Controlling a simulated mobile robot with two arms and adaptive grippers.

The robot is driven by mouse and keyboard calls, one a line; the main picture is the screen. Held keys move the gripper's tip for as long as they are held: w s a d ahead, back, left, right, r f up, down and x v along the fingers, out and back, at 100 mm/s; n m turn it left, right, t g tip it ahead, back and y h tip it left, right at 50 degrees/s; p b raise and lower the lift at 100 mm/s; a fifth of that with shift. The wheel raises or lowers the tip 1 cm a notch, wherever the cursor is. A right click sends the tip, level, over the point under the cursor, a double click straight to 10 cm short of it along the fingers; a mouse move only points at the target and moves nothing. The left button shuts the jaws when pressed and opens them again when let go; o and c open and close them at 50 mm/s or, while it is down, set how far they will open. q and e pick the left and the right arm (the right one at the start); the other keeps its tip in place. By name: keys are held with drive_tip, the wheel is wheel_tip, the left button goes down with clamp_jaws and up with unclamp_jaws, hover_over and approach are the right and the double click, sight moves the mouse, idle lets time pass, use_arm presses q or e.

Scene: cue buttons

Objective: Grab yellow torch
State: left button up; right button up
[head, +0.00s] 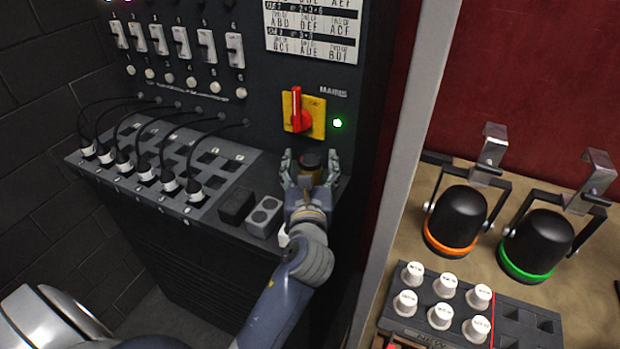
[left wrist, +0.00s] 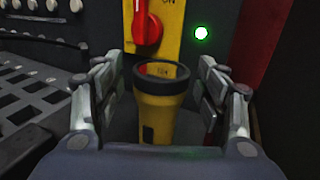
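The yellow torch (left wrist: 158,108) stands upright with its dark-rimmed head up, in the middle of the left wrist view. In the head view its dark top (head: 311,160) shows at the right end of the black console ledge, below the red mains switch. My left gripper (head: 311,165) is around the torch, with one finger on each side. In the left wrist view the fingers of my left gripper (left wrist: 158,95) are spread, with a gap to the torch on both sides. The torch's lower part is hidden by the gripper. My right gripper is not in view.
The red mains switch (head: 297,112) on its yellow plate is just behind the torch. A grey two-hole block (head: 264,216) and a black block (head: 237,205) stand left of it. Plugged cables (head: 168,183) fill the ledge's left. A grey post (head: 405,180) rises on the right.

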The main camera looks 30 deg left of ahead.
use_arm(q)
drive_tip(key=c, duration=1.2)
